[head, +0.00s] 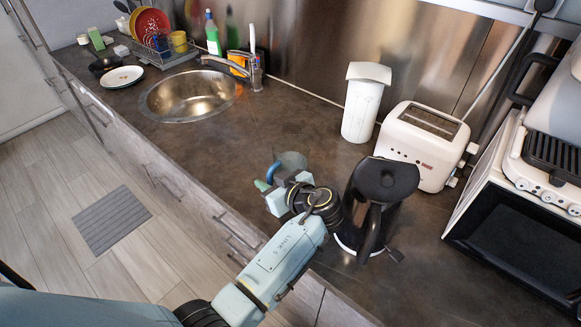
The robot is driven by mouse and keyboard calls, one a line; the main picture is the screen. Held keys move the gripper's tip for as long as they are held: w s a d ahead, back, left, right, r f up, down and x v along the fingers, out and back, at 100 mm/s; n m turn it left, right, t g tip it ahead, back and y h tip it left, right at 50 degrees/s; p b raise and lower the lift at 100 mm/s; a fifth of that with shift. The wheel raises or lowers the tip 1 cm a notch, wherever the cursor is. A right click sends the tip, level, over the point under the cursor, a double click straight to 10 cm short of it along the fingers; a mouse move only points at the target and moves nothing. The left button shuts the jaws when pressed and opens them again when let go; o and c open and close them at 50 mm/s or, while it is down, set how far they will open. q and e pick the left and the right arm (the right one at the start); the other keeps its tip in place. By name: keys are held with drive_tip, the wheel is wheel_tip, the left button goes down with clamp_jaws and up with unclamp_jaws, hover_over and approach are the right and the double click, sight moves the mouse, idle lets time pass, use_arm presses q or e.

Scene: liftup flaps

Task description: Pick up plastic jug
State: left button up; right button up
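A tall white container with a wide flared top (363,108), which looks like the plastic jug, stands upright on the dark counter against the back wall, left of the toaster. My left gripper (270,181) is over the middle of the counter, to the left and nearer than the white jug, well apart from it. My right gripper is not in view.
A black kettle (386,179) stands close to my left wrist, right of it. A cream toaster (421,147) and a white oven (511,190) are at the right. A round sink (190,96) is at the left. The counter between sink and jug is clear.

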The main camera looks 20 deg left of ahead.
use_arm(q)
drive_tip(key=shift+x, duration=0.85)
drive_tip(key=shift+d, duration=0.1)
clamp_jaws()
idle(0.6)
drive_tip(key=shift+r, duration=0.15)
